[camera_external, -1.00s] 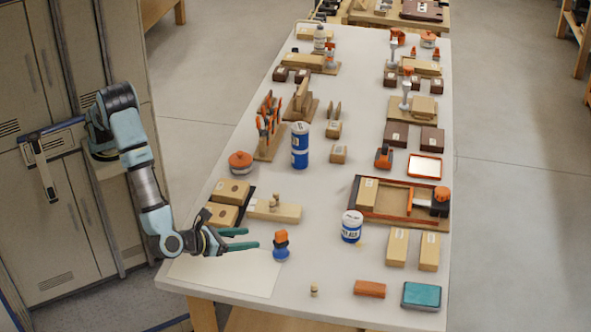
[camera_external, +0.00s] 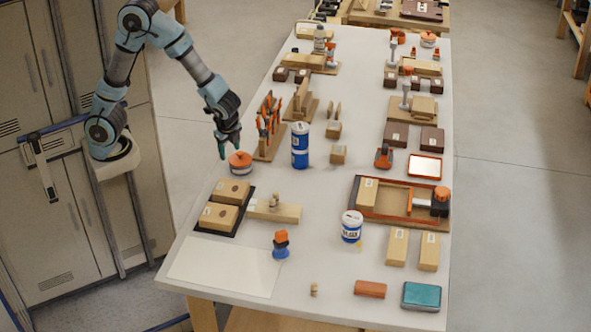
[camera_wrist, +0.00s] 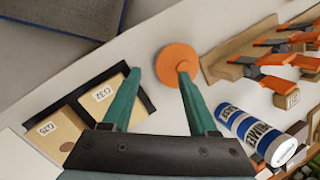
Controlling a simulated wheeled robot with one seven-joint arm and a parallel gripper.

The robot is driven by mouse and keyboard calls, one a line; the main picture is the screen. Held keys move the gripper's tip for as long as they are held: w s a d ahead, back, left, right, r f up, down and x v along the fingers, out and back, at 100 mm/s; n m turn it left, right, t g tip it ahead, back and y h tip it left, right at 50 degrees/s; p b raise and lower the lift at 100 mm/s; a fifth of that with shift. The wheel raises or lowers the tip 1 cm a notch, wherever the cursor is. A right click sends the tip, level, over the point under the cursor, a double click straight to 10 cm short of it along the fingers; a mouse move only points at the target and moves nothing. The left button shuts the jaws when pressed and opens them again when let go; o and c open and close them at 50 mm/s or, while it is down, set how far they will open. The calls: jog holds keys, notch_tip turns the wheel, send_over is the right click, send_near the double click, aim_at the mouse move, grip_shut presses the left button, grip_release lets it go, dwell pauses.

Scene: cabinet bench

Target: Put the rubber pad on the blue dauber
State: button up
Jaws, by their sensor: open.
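The blue dauber (camera_external: 280,252) stands upright near the front of the bench. A small orange block (camera_external: 281,237), which looks like the rubber pad, rests on top of it. My gripper (camera_external: 222,152) is open and empty, well behind and left of the dauber, pointing down just above a round orange-lidded container (camera_external: 239,163). In the wrist view, my gripper (camera_wrist: 159,75) has its two green fingers apart, with the orange lid (camera_wrist: 160,88) beyond their tips. The dauber and its orange block are not in the wrist view.
A dark tray (camera_external: 245,222) with two wooden blocks lies in front of the gripper. A rack of orange-handled tools (camera_external: 266,128) and a blue-and-white bottle (camera_external: 300,146) stand to its right. A white sheet (camera_external: 225,268) leaves clear room at the front left.

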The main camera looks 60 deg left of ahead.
jog(key=s+a+r+n+h, duration=0.1)
jog(key=s+a+n+h, duration=0.1)
jog(key=a+n, duration=0.5)
jog(key=s+a+n+h, duration=0.1)
jog(key=s+a+n, duration=0.1)
jog(key=a+n, duration=0.5)
jog(key=shift+a+r+h, duration=0.35)
jog(key=shift+a+h, duration=0.05)
jog(key=shift+a, duration=0.25)
jog(key=shift+s, duration=0.1)
jog(key=shift+r+p, duration=1.2)
jog(key=shift+p, duration=0.05)
